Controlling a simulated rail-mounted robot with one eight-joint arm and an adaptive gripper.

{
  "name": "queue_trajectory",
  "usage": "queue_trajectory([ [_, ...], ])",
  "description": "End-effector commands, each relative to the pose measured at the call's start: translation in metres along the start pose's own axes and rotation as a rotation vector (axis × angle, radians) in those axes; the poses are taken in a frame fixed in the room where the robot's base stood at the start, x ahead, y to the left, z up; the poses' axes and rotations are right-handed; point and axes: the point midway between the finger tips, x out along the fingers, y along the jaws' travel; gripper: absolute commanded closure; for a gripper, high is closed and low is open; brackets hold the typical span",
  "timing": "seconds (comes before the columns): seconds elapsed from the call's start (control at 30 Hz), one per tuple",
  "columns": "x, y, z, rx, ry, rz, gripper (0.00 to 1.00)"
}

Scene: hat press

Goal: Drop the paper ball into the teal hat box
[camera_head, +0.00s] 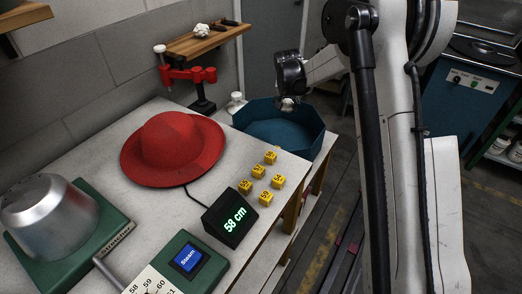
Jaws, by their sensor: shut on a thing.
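The teal hat box (318,143) is an open, many-sided box at the far right end of the white table. My gripper (288,102) points down over the box's far part and is shut on a small whitish crumpled thing, which looks like the paper ball (288,105). Only a small part of it shows below the dark fingers. I cannot tell its exact height above the box floor. The visible floor of the box looks empty.
A red hat (172,148), yellow number blocks (265,198), a black "58 cm" display (230,218) and a metal hat form (48,212) stand on the table (150,215). A red clamp (190,76) stands behind. Another white crumpled lump (202,30) lies on a wooden shelf (205,42).

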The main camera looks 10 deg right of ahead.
Motion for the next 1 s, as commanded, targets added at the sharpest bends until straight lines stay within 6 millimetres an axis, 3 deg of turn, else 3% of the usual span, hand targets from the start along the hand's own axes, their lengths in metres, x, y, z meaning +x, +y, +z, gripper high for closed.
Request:
queue_trajectory([
  [0.37,0.018,-0.002,0.001,0.012,0.001,0.005,0.66],
  [0.8,0.059,-0.002,0.018,0.011,0.001,0.005,0.66],
  [1.0,0.063,-0.002,0.02,0.011,0.001,0.004,0.66],
])
